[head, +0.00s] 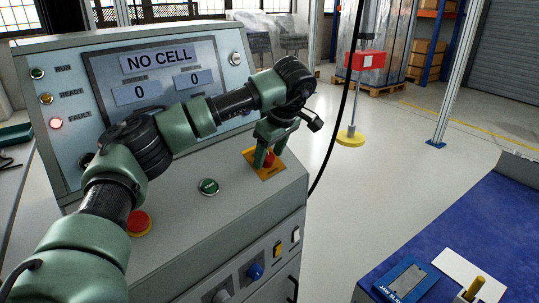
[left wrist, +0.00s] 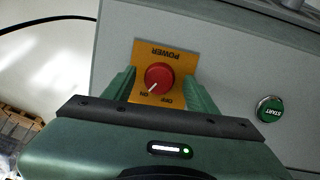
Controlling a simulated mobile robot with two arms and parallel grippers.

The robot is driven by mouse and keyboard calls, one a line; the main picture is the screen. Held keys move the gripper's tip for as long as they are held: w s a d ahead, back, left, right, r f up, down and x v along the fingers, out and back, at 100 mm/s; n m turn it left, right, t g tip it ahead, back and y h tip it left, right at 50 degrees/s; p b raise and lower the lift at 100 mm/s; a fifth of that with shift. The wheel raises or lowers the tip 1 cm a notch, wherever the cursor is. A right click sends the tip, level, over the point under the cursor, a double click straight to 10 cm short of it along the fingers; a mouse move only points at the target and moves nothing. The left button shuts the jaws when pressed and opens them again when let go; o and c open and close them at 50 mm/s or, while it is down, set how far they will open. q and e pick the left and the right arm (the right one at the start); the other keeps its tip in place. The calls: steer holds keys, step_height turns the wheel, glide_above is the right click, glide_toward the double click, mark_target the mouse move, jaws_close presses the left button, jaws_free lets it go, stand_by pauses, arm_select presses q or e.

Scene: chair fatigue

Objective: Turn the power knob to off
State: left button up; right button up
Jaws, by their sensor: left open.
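The red power knob (left wrist: 159,77) sits on a yellow plate (left wrist: 181,66) lettered POWER, upside down in the left wrist view. Its white pointer line is toward the ON mark, with OFF printed beside it. In the head view the knob (head: 269,160) shows on the console's sloped top, partly hidden by my fingers. My left gripper (head: 268,154) is open over the plate, pointing down. In the left wrist view its green fingers (left wrist: 160,88) stand on either side of the knob, with gaps between. My right gripper is not in view.
The console (head: 240,195) also carries a green START button (head: 208,187), a red button (head: 139,222) and a screen (head: 155,62) reading NO CELL. A blue-topped bench (head: 450,225) stands at right, with clear floor between.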

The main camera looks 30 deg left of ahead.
arm_select(q)
jaws_close()
